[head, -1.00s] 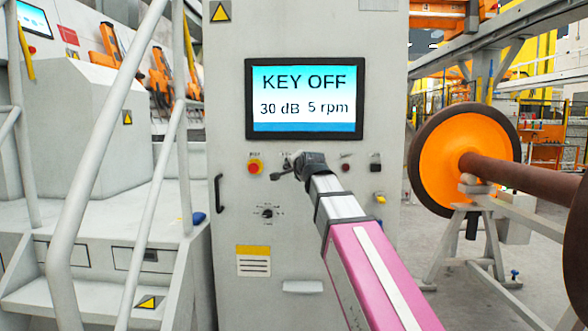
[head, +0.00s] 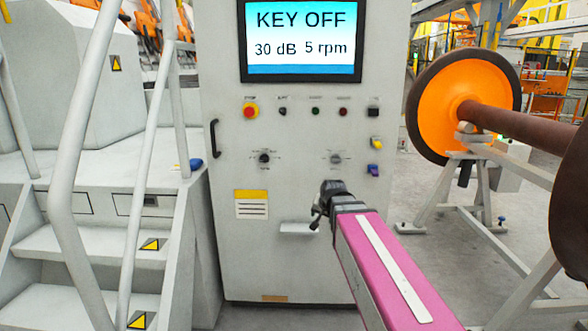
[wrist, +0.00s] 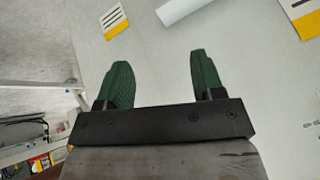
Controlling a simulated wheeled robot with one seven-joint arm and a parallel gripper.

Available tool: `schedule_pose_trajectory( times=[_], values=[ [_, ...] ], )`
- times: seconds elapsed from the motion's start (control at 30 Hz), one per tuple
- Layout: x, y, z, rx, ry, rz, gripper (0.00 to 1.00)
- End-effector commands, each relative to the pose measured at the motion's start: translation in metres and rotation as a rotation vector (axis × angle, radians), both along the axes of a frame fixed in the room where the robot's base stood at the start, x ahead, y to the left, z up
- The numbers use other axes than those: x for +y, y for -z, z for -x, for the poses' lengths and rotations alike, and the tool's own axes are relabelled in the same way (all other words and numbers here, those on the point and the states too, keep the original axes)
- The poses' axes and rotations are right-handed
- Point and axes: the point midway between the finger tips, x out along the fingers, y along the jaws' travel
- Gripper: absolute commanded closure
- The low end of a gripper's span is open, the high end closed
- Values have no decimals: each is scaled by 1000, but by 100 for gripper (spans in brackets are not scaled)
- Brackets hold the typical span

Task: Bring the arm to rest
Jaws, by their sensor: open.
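My gripper (head: 318,212) is at the end of my pink and grey arm, in front of the lower part of the grey control cabinet (head: 225,215) in the head view. In the wrist view my gripper (wrist: 160,82) shows two green fingers spread apart with nothing between them. The cabinet face fills most of the wrist view beyond the fingers. The cabinet's screen (head: 301,40) reads KEY OFF, 30 dB, 5 rpm.
White stairs (head: 80,262) with handrails (head: 85,130) stand left of the cabinet. An orange wheel (head: 445,105) on a brown axle (head: 520,127) rests on a grey stand (head: 485,200) at right. A small shelf (head: 297,228) juts from the cabinet near my gripper.

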Motion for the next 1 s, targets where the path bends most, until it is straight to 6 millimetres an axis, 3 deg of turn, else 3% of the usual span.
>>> schedule_pose_trajectory(
  times=[0.03, 0.2, 0.5, 0.7, 1.0],
  values=[
    [-9, 22, 14, 47, -17, 25, 38],
    [-33, 84, 54, 197, -94, 104, 38],
    [-69, 171, 135, 452, -241, 185, 38],
    [-80, 197, 167, 545, -303, 202, 38],
    [-81, 202, 172, 562, -316, 204, 38]
  ],
)
